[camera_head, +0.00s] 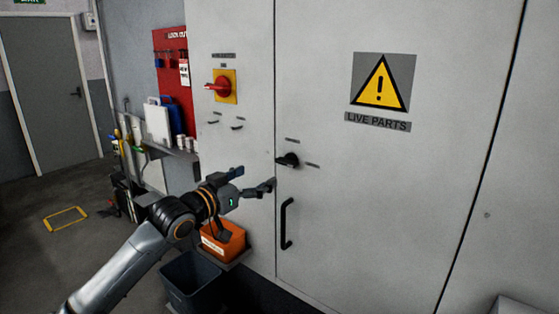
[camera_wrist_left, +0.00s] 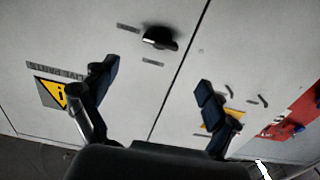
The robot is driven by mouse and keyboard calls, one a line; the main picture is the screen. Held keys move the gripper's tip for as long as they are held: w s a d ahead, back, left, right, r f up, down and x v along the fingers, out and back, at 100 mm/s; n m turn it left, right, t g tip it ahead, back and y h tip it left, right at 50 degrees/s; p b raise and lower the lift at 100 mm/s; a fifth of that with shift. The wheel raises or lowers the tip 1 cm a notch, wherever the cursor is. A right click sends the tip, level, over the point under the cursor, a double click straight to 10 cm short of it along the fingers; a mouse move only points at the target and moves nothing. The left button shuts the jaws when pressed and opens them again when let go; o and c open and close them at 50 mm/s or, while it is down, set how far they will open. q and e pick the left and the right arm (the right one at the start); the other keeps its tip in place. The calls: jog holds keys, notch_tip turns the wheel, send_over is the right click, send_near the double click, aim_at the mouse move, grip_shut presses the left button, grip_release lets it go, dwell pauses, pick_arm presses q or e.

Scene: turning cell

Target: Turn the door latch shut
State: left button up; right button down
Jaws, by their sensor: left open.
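The door latch (camera_head: 288,160) is a small black knob on the light grey cabinet door (camera_head: 370,210), close to the door's left seam. My left gripper (camera_head: 255,180) is open and empty, below and left of the latch in the head view. In the left wrist view its two fingers (camera_wrist_left: 160,85) are spread wide with bare cabinet front between them. My right gripper is not in view.
A black pull handle (camera_head: 286,223) is below the latch. A red rotary switch (camera_head: 220,86) on a yellow plate is up left. An orange bin (camera_head: 223,241) and a dark grey bin (camera_head: 190,282) stand below my left gripper. A warning sign (camera_head: 383,83) is upper right.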

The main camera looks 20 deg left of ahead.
aim_at(283, 162)
pick_arm(q)
jog(key=p+x, duration=0.2)
jog(key=x, duration=0.8)
jog(key=shift+r+p, duration=0.1)
jog(key=shift+p, duration=0.2)
jog(key=shift+w+d, duration=0.25)
jog(key=shift+w, duration=0.35)
jog(key=c, duration=1.2)
jog(key=shift+o, duration=0.2)
